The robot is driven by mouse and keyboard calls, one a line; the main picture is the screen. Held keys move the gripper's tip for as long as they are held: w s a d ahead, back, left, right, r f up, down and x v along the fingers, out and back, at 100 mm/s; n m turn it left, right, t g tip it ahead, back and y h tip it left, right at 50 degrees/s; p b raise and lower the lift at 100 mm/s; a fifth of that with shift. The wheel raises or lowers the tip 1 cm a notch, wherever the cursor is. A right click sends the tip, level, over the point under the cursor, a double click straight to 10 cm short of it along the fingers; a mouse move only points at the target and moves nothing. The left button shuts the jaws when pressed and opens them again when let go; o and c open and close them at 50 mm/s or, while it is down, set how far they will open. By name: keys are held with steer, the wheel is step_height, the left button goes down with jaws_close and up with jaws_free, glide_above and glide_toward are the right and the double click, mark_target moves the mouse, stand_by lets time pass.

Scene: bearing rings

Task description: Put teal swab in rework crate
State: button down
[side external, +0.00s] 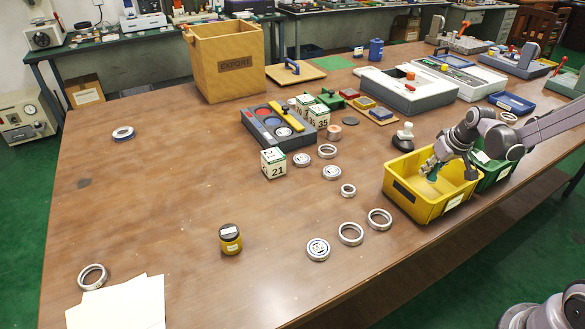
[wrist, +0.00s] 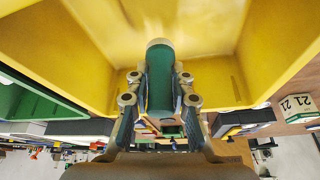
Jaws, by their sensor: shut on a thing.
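The teal swab (wrist: 160,82), a short cylinder with a pale end, is between the two fingers of my gripper (wrist: 160,90) in the wrist view. My gripper is shut on it. In the side view my gripper (side external: 433,168) reaches down into the mouth of a yellow crate (side external: 415,203), with the swab (side external: 433,176) at its tip. The wrist view shows yellow crate walls (wrist: 265,45) around the swab. I cannot tell whether the swab touches the crate floor. The crate's label is too small to read.
A green crate (side external: 503,170) stands directly beside the yellow one on the right, partly behind my arm. A black stand with a white top (side external: 403,137) is just behind the yellow crate. Several bearing rings (side external: 350,234) lie to the left. The table's left middle is mostly clear.

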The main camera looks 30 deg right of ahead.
mark_target(432, 176)
steer(key=shift+f, duration=2.25)
steer(key=c, duration=1.2)
jaws_free()
steer(key=shift+f, duration=0.1)
steer(key=v, duration=1.2)
steer(key=s+a+r+n+t, duration=0.1)
steer(key=s+a+r, duration=0.1)
steer(key=a, duration=0.4)
steer(key=s+a+r+t, duration=0.1)
steer(key=s+a+r, duration=0.1)
steer(key=s+a, duration=0.2)
steer(key=s+a+r+n+y, duration=0.1)
steer(key=s+a+r, duration=0.1)
steer(key=a, duration=0.7)
steer(key=shift+s+a+n+t, duration=0.2)
steer(key=shift+s+n+t, duration=0.15)
steer(key=shift+s, duration=0.45)
steer(key=shift+f, duration=0.1)
